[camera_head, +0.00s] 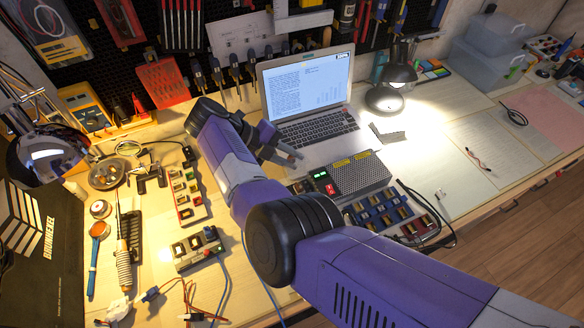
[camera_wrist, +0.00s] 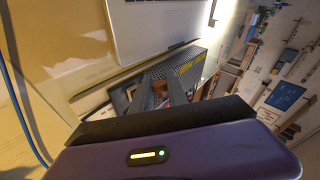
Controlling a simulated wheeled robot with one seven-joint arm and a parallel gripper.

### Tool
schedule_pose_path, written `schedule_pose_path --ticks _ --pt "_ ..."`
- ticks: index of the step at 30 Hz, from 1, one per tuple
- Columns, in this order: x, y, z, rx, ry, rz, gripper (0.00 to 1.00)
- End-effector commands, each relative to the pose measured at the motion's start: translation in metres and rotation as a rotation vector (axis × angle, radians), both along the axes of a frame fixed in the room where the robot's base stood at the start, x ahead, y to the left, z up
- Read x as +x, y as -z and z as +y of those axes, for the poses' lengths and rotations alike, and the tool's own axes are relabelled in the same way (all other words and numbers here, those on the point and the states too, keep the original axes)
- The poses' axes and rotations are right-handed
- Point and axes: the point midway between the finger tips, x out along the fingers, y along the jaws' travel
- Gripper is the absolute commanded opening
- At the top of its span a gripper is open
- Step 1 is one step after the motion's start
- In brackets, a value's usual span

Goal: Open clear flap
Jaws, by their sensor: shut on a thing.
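A grey power-supply box (camera_head: 362,176) with a perforated top, green displays and a red switch (camera_head: 329,189) stands in front of the laptop. In the wrist view the box (camera_wrist: 190,70) lies just beyond my fingers. My gripper (camera_head: 297,156) is at the left end of the box, between it and the laptop's front edge. In the wrist view my gripper (camera_wrist: 160,92) has its fingers close together over the red switch area, shut on a small part there. That part is most likely the clear flap; its outline is too small and see-through to make out.
An open laptop (camera_head: 312,95) stands behind the box. A tray of coloured parts (camera_head: 390,215) lies in front of it, with black cables (camera_head: 445,222) at its right. A lit desk lamp (camera_head: 392,92) is at the back.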

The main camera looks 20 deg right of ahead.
Motion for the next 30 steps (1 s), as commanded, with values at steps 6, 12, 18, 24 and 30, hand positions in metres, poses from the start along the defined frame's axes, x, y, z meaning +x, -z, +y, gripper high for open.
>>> schedule_pose_path --ticks 6,12,18,24,30 --pt "0.0046 0.0131 0.0009 0.003 -0.001 0.088 0.00" --pt "0.0064 0.0147 0.0003 0.004 -0.001 0.161 0.00" --pt "0.0078 0.0140 0.0002 0.003 -0.002 0.212 0.00" --pt "0.0078 0.0130 -0.0003 0.002 -0.002 0.245 0.00" --pt "0.0080 0.0115 -0.0001 0.002 -0.002 0.258 0.00"
